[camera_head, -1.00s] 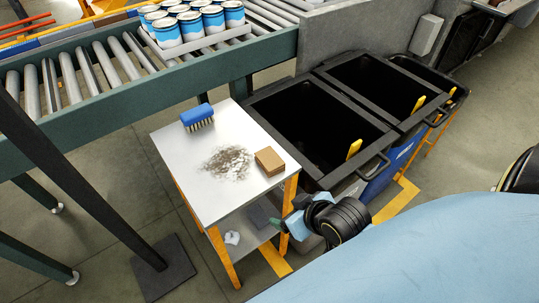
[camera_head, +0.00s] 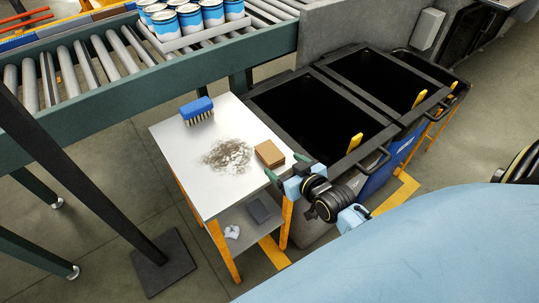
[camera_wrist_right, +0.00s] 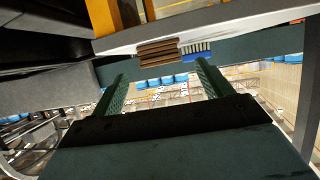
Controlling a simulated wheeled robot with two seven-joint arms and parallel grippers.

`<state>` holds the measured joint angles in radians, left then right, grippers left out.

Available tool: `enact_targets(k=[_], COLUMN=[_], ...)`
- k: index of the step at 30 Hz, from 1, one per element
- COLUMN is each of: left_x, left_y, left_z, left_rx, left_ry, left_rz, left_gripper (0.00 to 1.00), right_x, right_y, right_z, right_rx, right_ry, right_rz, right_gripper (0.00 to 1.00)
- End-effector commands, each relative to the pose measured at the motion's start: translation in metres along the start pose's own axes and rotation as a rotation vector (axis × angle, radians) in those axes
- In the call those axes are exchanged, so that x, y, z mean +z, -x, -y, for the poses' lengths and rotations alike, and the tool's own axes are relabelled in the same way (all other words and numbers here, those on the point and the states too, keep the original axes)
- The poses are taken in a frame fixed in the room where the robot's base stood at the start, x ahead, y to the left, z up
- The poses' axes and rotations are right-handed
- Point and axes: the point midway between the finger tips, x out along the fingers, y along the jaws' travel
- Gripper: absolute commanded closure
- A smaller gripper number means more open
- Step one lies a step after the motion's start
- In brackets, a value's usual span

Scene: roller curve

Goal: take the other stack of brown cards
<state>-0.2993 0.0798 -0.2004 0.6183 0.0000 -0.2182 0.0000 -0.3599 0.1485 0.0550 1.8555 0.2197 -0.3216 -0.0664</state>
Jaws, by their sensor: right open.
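A stack of brown cards (camera_head: 269,153) lies on the right edge of the small white-topped table (camera_head: 196,174). It also shows in the right wrist view (camera_wrist_right: 158,53), beyond and between the fingertips. My right gripper (camera_head: 284,169) is open and empty, just in front of the stack and close to the table edge, apart from the cards. In the right wrist view its two green fingers (camera_wrist_right: 162,75) stand wide apart. No second stack of brown cards shows clearly. My left gripper is not in view.
A blue brush (camera_head: 197,110) and a patch of grey dust (camera_head: 228,156) are on the table. A dark block (camera_head: 258,211) and a crumpled white piece (camera_head: 232,231) lie on its lower shelf. Black bins (camera_head: 317,126) stand right of the table, a roller conveyor (camera_head: 125,58) with blue cans behind.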

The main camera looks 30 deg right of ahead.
Motion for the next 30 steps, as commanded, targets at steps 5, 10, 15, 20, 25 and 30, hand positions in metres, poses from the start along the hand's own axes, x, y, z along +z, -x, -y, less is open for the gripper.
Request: enact_targets(k=[5,10,15,20,25,30], left_x=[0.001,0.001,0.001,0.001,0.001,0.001], left_y=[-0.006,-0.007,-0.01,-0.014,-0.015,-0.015], left_z=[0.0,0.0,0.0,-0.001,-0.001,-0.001], left_rx=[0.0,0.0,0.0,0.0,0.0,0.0], left_ry=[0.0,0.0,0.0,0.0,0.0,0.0], left_rz=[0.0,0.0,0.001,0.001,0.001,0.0], left_gripper=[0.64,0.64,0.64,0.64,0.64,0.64], right_x=[0.0,-0.001,-0.009,-0.011,-0.011,-0.011], right_y=[-0.029,-0.039,-0.059,-0.081,-0.089,-0.088], right_z=[0.001,0.001,0.001,0.001,0.001,0.001], right_rx=[-0.001,-0.001,-0.001,-0.001,-0.001,-0.002], right_ry=[-0.001,-0.001,-0.002,-0.001,0.0,0.0], right_rz=[-0.001,0.0,-0.002,0.001,0.001,0.001], right_gripper=[0.22,0.22,0.22,0.22,0.22,0.22])
